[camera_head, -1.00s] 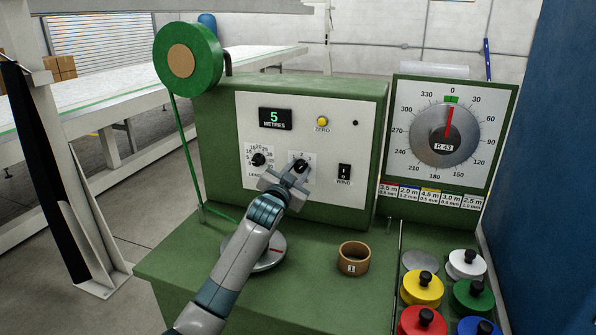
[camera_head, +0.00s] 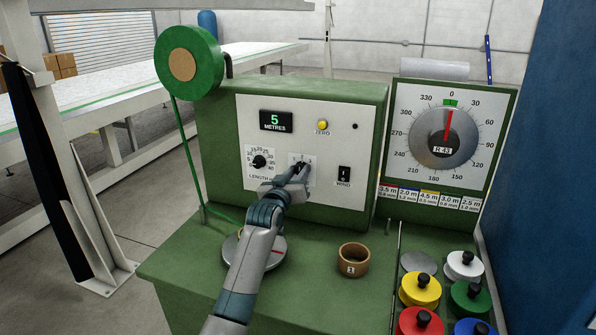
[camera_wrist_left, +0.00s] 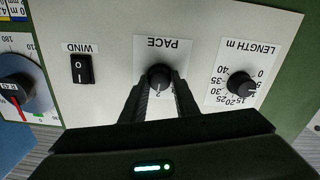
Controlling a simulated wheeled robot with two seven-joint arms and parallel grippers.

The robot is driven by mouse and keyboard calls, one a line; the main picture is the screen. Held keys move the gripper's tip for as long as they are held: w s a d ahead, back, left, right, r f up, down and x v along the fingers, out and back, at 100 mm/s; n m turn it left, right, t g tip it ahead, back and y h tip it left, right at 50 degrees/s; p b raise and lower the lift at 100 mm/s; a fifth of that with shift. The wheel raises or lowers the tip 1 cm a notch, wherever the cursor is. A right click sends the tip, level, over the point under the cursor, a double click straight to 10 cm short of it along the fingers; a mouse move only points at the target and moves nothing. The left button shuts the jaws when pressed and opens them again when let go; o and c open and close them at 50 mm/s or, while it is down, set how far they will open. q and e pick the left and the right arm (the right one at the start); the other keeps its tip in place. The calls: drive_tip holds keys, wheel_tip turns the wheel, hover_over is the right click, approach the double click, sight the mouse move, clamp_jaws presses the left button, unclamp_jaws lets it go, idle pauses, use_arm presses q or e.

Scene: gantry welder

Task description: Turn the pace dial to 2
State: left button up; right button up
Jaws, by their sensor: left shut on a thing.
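The pace dial is a small black knob on the white front panel, seen in the left wrist view (camera_wrist_left: 159,75) under an upside-down PACE label. My left gripper (camera_wrist_left: 158,88) has a finger on each side of the knob and is shut on it. A numeral 2 shows between the fingers, by the knob. The other marks and the pointer are hidden or too small to read. In the head view my left gripper (camera_head: 297,172) is at the panel and covers most of the dial. My right gripper is not in view.
The black length knob (camera_head: 259,161) is left of the pace dial and the wind switch (camera_head: 344,174) is right of it. The yellow zero button (camera_head: 322,125) is above.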

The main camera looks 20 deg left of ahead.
use_arm(q)
drive_tip(key=shift+n, duration=0.6)
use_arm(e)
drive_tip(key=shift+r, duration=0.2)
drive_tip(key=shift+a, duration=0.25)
use_arm(q)
drive_tip(key=o, duration=1.1)
drive_tip(key=shift+c, duration=0.2)
drive_tip(key=shift+s, duration=0.8)
drive_tip(key=s+b, duration=0.3)
drive_tip(key=s, duration=1.2)
drive_tip(key=shift+s+a+b, duration=0.35)
drive_tip(key=shift+s+b, duration=0.05)
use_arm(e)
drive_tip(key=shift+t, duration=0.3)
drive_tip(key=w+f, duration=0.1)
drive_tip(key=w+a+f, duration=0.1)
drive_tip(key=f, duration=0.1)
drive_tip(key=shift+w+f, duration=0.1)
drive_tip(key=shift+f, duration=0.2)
